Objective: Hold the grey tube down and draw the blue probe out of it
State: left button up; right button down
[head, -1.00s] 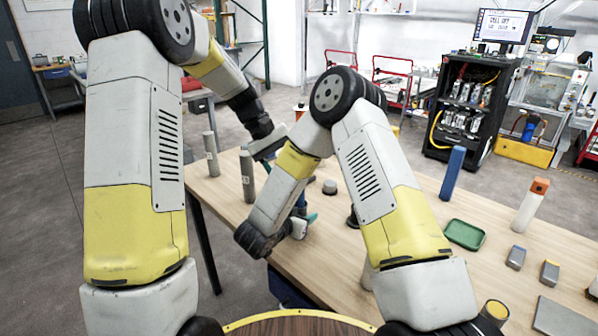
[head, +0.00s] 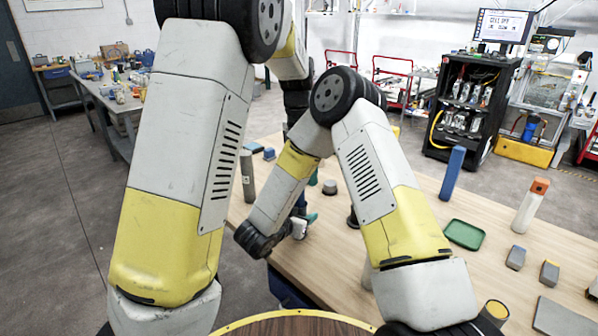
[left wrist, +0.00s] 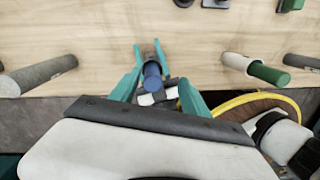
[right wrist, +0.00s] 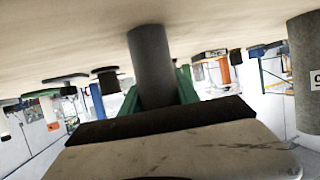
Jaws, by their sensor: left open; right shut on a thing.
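The blue probe (left wrist: 152,76) shows end-on in the left wrist view, seated in the grey tube (left wrist: 148,48). The tube also fills the middle of the right wrist view (right wrist: 152,55). My right gripper (head: 305,214) is shut on the tube; its green fingers lie on both sides of it. My left gripper (left wrist: 157,82) is over the probe, its teal fingers spread wide on either side with gaps, not gripping it. In the head view the left gripper and most of the tube and probe are hidden behind my right arm.
Another grey tube (head: 247,176) stands at the table's left. A green tray (head: 464,234), a tall blue block (head: 452,173) and an orange-topped white post (head: 530,206) stand to the right. A white-and-green cylinder (left wrist: 255,68) is right of the probe in the left wrist view.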

pick_arm(q)
jog(key=n, duration=0.2)
jog(key=a+n, duration=0.1)
jog(key=shift+s+a+f+n+y, duration=0.1)
jog(key=shift+n+y, duration=0.3)
jog(key=shift+a+f+n, duration=0.15)
jog(key=shift+f+n, duration=0.1)
jog(key=shift+n, duration=0.05)
jog(key=shift+f, duration=3.5)
grip_shut()
jog(key=shift+r, duration=0.2)
jog(key=shift+r, duration=1.35)
jog(key=shift+r, duration=0.15)
